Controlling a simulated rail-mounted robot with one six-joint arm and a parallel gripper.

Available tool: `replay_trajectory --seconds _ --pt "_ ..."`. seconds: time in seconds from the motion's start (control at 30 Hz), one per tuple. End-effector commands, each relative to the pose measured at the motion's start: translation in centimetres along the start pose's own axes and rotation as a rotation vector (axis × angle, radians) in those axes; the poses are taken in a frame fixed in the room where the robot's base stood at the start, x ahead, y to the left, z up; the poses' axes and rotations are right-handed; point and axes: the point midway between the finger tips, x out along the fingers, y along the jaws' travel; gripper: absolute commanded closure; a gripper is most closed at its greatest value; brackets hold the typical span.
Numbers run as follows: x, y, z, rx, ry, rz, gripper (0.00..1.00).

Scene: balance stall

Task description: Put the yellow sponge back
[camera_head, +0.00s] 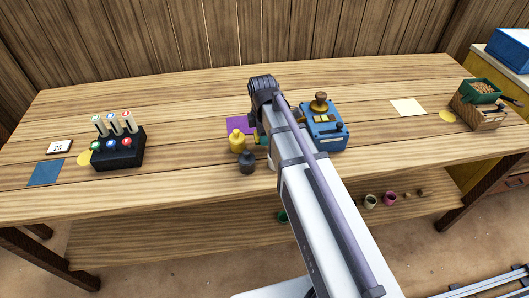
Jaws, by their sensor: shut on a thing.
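I cannot make out a yellow sponge in this view. My arm reaches up over the middle of the table and ends in a dark wrist joint. My gripper's fingers and anything between them are hidden behind the arm. A purple mat (240,125) lies just left of the wrist. A yellow weight-shaped piece (238,142) stands at the mat's front edge, and a dark one (247,162) stands in front of it. A bit of something green shows beside the arm.
A blue device (323,130) with a brown knob stands close right of my arm. A black rack (118,150) with coloured balls stands left, near a blue square (45,172) and a card (60,147). A wooden box (478,112) with a green tray (481,91) stands right, beside a flat yellow disc (447,116).

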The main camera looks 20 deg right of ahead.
Motion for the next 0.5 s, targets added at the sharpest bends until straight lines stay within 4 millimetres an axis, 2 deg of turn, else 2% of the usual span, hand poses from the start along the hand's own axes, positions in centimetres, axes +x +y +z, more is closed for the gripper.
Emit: replay_trajectory --seconds 0.1,0.3,0.5 --pt "0.5 0.0 0.0 0.000 0.000 0.000 0.88" --pt "4.2 0.0 -0.1 0.000 0.000 0.000 0.88" --pt "3.6 0.0 -0.1 0.000 0.000 0.000 0.88"
